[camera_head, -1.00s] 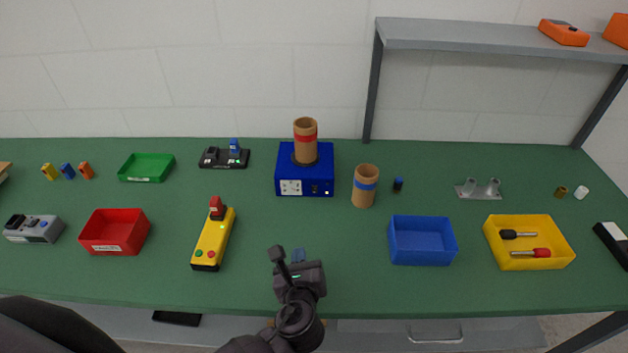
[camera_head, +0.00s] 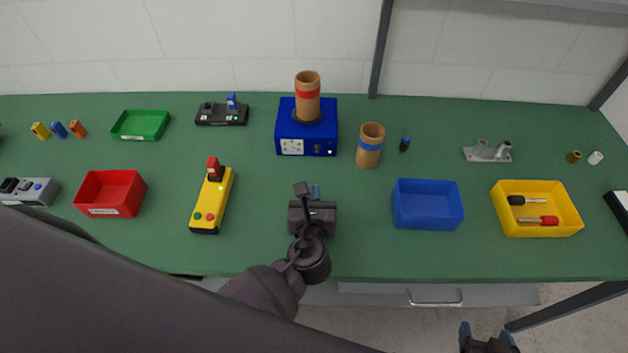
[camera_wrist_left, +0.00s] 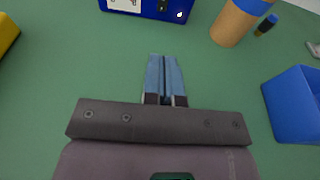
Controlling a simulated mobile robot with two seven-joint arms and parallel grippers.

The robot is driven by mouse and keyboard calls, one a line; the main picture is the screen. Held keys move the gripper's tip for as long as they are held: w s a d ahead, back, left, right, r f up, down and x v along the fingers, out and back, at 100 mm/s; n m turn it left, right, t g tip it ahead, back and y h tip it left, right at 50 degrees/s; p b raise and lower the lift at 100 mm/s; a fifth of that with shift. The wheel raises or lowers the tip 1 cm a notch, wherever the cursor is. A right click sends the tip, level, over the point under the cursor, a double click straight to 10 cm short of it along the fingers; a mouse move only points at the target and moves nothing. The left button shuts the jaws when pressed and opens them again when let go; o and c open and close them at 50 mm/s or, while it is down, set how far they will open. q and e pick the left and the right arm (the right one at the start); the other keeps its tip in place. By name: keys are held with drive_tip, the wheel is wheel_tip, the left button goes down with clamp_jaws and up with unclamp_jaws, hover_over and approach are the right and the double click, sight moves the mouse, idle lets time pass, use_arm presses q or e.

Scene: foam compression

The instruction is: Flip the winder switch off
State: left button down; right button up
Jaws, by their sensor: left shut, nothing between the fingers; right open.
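The winder is a blue box (camera_head: 288,133) at the back middle of the table, with a brown tube with a red band (camera_head: 307,88) upright on top. Its front face has a white panel, a small dark switch (camera_head: 317,149) and a small bright spot beside it. The box's lower front edge and the switch (camera_wrist_left: 162,6) show at the top of the left wrist view. The switch position is too small to tell. My left gripper (camera_head: 314,191) is shut and empty, in front of the box and apart from it; its blue fingers (camera_wrist_left: 166,68) point toward it. My right gripper (camera_head: 488,340) is open at the bottom edge.
A brown tube with a blue band (camera_head: 370,147) stands right of the winder. A blue bin (camera_head: 427,222) lies right of my left gripper, and a yellow control box with a red switch (camera_head: 210,208) lies left. The green table between gripper and winder is clear.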

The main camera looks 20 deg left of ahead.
sight(316, 149)
use_arm(q)
drive_tip(key=x, duration=1.1)
drive_tip(key=shift+w+r+b, duration=0.1)
drive_tip(key=shift+r+b, duration=0.25)
drive_tip(key=shift+w+a, duration=0.2)
drive_tip(key=shift+w, duration=0.35)
drive_tip(key=shift+w+r, duration=0.1)
drive_tip(key=shift+w, duration=0.05)
use_arm(e)
drive_tip(key=shift+w, duration=0.4)
